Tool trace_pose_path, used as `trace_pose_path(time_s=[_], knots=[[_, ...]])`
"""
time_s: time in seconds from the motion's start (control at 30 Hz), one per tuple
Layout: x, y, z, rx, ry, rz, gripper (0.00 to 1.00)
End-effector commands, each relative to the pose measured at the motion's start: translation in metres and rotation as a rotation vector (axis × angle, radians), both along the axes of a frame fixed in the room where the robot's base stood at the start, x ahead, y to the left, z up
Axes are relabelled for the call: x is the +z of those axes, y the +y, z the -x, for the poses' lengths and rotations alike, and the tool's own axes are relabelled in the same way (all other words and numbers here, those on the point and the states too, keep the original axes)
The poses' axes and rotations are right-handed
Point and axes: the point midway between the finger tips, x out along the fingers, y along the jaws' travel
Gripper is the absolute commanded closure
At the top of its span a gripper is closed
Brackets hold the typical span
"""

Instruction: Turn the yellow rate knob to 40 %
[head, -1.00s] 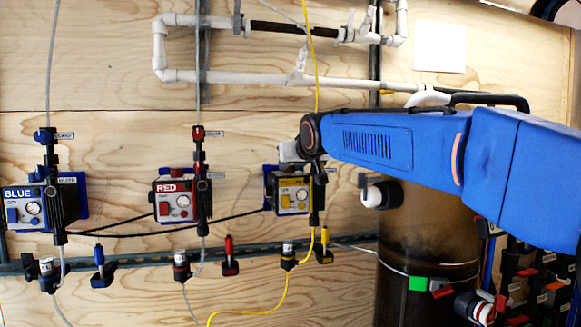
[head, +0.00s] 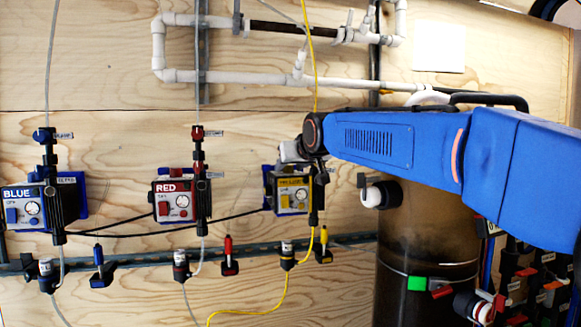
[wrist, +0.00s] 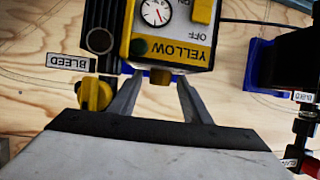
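The yellow pump box (head: 292,193) is on the wooden wall in the head view, below my gripper (head: 291,151). In the wrist view the box (wrist: 198,60) appears upside down, with its YELLOW label, a white dial (wrist: 156,11) with a red needle, a yellow switch (wrist: 203,11) and a dark green button (wrist: 140,46). Small gaps show between fingers and knob. No percent marking is readable.
A yellow bleed valve handle (wrist: 96,93) with a BLEED label (wrist: 71,62) is close beside the left finger. The red box (head: 176,201) and blue box (head: 27,209) are farther left. A dark cylindrical tank (head: 425,245) stands below my arm.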

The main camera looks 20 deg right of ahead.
Motion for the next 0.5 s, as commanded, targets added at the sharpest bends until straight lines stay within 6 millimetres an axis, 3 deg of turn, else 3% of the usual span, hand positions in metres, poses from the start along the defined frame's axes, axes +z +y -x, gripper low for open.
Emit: trace_pose_path(time_s=[0.27,0.5], knots=[[0.006,-0.001,0.01,0.0,-0.003,0.0,0.56],[0.021,-0.004,0.049,0.0,-0.003,0.0,0.56]])
